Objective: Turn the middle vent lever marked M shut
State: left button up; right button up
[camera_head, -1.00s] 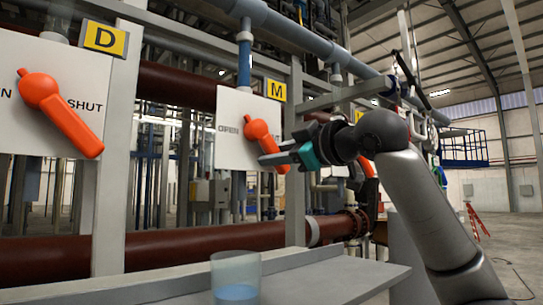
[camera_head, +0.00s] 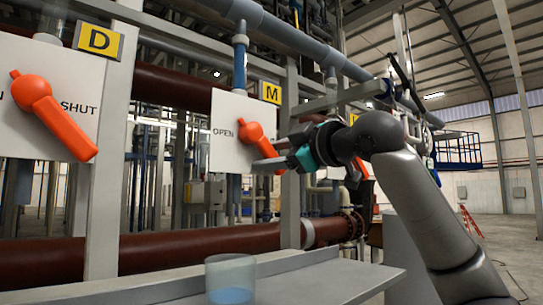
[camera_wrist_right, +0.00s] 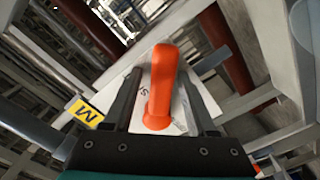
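The middle vent's orange lever (camera_head: 251,132) is on a white plate (camera_head: 228,112) under the yellow M sign (camera_head: 271,93). It slants down to the right from its hub. OPEN shows at the plate's left; the right side is partly hidden by my gripper. My right gripper (camera_head: 268,163) is at the lever's lower part, coming in from the right. In the right wrist view, the lever (camera_wrist_right: 161,88) stands between the two spread fingers of my right gripper (camera_wrist_right: 160,74), with gaps on both sides. The M sign (camera_wrist_right: 85,112) shows at left. My left gripper is not in view.
Another orange lever (camera_head: 52,115) is on the plate by the D sign (camera_head: 100,39) at left. A grey upright post (camera_head: 290,180) stands just right of the M plate. A beaker of blue liquid (camera_head: 230,280) stands on the grey ledge (camera_head: 335,282) below.

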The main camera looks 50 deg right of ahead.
jog(key=shift+s+a+f+b, duration=0.1)
jog(key=shift+s+b, duration=0.2)
jog(key=shift+s, duration=0.15)
jog(key=b+v, duration=0.3)
jog(key=v, duration=1.1)
jog(key=shift+s+b, duration=0.15)
jog(key=shift+b, duration=0.2)
